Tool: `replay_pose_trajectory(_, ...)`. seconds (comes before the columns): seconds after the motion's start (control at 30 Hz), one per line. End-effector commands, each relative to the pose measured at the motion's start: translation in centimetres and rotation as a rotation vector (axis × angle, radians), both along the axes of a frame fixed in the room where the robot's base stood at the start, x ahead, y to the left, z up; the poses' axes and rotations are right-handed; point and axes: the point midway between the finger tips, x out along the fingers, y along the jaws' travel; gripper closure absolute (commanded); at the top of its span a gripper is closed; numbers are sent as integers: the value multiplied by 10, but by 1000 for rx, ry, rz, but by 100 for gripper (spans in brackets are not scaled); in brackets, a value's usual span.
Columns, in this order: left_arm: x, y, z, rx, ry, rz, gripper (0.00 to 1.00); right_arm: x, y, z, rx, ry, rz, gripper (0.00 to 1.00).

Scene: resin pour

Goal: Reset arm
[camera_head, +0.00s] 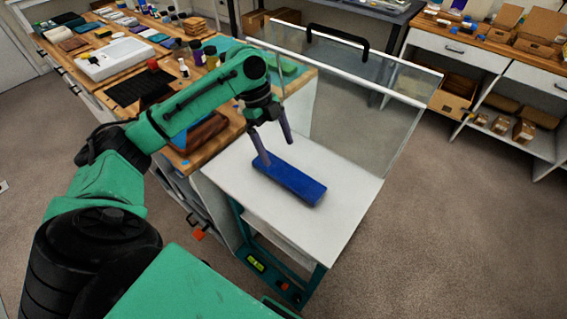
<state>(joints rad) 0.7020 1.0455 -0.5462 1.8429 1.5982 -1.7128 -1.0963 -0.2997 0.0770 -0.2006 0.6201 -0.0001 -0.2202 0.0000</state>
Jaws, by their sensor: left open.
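My left arm comes in from the left and bends down over a white-topped stand (345,200). My left gripper (278,151) is open, with its two dark fingers pointing down. A blue block (291,184) lies flat on the white top, just below the fingers. One fingertip is at or very near its left end; I cannot tell whether they touch. My right gripper is not in view.
A clear panel with a black handle (338,37) stands upright behind the white top. A wooden workbench (185,160) crowded with bottles, a black mat (139,87) and a white device (103,59) is at the left. Shelves with boxes (452,97) stand at the right. Carpet is clear at front right.

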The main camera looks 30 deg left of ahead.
Motion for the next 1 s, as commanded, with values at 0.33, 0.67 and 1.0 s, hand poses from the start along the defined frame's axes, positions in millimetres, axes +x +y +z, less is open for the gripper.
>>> replay_pose_trajectory(0.33, 2, 15, 37, -1, 1, 0, 0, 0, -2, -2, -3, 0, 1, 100)
replay_pose_trajectory(0.67, 2, 15, 37, -1, 1, 0, 0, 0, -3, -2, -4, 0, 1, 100)
replay_pose_trajectory(1.0, 2, 15, 89, -1, 0, 0, 0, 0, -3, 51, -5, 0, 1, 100)
